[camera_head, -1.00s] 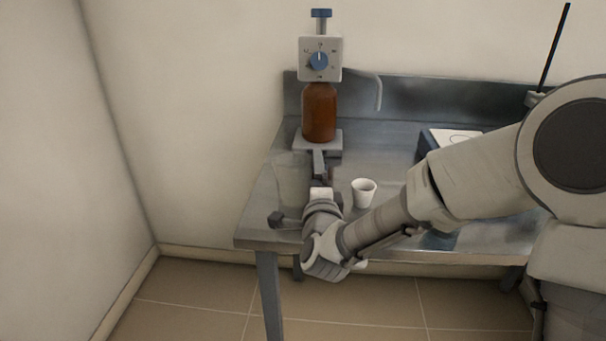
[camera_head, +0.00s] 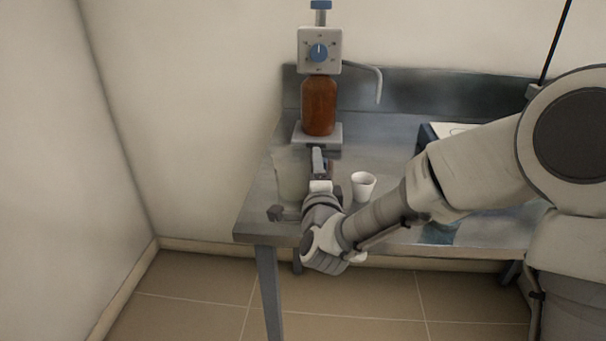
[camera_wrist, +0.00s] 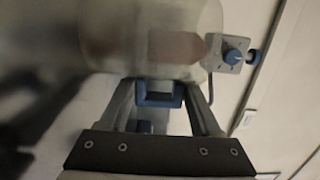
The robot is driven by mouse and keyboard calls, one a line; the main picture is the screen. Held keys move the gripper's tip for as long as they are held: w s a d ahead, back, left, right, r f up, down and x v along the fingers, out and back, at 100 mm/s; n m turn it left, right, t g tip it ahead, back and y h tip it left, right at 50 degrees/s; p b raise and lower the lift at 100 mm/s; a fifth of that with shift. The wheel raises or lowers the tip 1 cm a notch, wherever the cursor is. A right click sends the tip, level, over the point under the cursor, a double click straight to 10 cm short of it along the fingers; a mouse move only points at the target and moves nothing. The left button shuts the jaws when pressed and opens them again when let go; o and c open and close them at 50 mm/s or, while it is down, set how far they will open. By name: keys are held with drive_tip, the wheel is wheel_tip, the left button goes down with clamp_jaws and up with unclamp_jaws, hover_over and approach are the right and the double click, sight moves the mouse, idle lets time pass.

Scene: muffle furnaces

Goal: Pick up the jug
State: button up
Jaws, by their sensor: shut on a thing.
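The jug (camera_head: 291,176) is a pale, translucent vessel near the left end of the metal table, just left of my gripper (camera_head: 319,166) in the head view. In the wrist view the jug (camera_wrist: 150,40) fills the top, seen close up and blurred. My gripper (camera_wrist: 160,92) is shut, with a blue piece between its fingers against the jug's side; it looks like the jug's handle, though the exact contact is partly hidden. I cannot tell whether the jug's base touches the tabletop.
A brown bottle with a dispenser head (camera_head: 319,105) stands on a small grey plate behind the jug. A white cup (camera_head: 363,186) stands close to the right of my gripper. The metal table (camera_head: 258,222) ends just left of the jug, with walls behind and left.

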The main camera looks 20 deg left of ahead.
drive_tip(key=shift+r, duration=0.1)
wheel_tip(320, 180, up, 5)
drive_tip(key=shift+f+p, duration=0.1)
drive_tip(key=shift+p, duration=1.05)
drive_tip(key=d+r+p, duration=0.2)
drive_tip(key=d+r, duration=0.4)
drive_tip(key=d, duration=0.5)
drive_tip(key=shift+d, duration=0.25)
drive_tip(key=a+f, duration=0.2)
drive_tip(key=a, duration=0.1)
drive_tip(key=a+f+b, duration=0.1)
drive_tip(key=a+f, duration=0.1)
drive_tip(key=a, duration=0.2)
drive_tip(key=a+f, duration=0.2)
drive_tip(key=a, duration=0.2)
drive_tip(key=shift+a+f+b, duration=0.25)
drive_tip(key=shift+f+b, duration=0.75)
drive_tip(key=shift+f, duration=1.35)
drive_tip(key=shift+f+b, duration=0.2)
drive_tip(key=shift+b, duration=0.1)
